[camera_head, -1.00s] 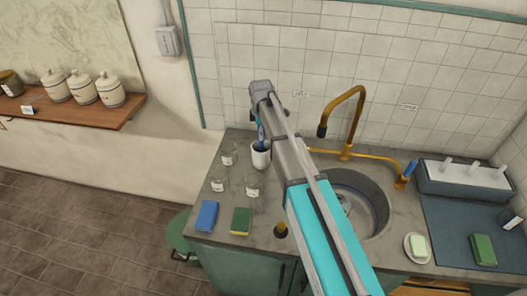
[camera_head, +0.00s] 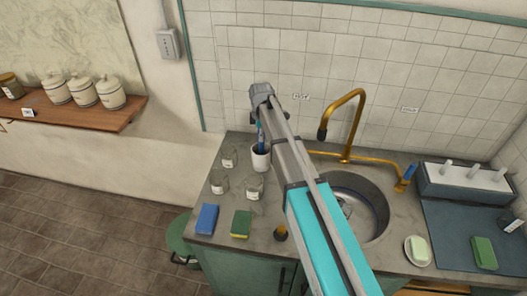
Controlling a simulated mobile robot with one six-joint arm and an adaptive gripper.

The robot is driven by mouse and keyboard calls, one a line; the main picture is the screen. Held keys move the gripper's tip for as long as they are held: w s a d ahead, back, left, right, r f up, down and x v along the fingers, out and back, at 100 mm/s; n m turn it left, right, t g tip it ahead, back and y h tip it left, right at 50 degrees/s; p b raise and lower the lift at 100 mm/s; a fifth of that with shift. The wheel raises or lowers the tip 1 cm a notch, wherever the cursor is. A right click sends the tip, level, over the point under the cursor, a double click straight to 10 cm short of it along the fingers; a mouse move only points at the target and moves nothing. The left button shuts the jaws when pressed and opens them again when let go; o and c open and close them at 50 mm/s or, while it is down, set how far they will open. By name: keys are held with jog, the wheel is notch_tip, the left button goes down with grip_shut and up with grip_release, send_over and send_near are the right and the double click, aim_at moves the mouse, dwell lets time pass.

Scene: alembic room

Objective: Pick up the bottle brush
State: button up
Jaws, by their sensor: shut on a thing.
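A blue-handled brush (camera_head: 262,140) stands upright in a white cup (camera_head: 261,160) on the counter, left of the sink. Its lower part is hidden inside the cup. My gripper (camera_head: 260,124) points down from the end of my arm, right above the cup, and is shut on the upper part of the brush. The fingers are small and partly hidden behind my wrist, so their exact hold on the handle is hard to see.
Several glass jars (camera_head: 221,183) stand left of and in front of the cup. A blue sponge (camera_head: 207,218) and a green sponge (camera_head: 241,224) lie near the front edge. A brass faucet (camera_head: 347,118) and sink (camera_head: 372,210) are to the right; the tiled wall is close behind.

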grip_shut()
jog(key=shift+r, duration=0.15)
notch_tip(320, 180, up, 18)
jog(key=p, duration=1.8)
jog(key=shift+s+f, duration=0.1)
jog(key=shift+f, duration=0.1)
dwell(0.3)
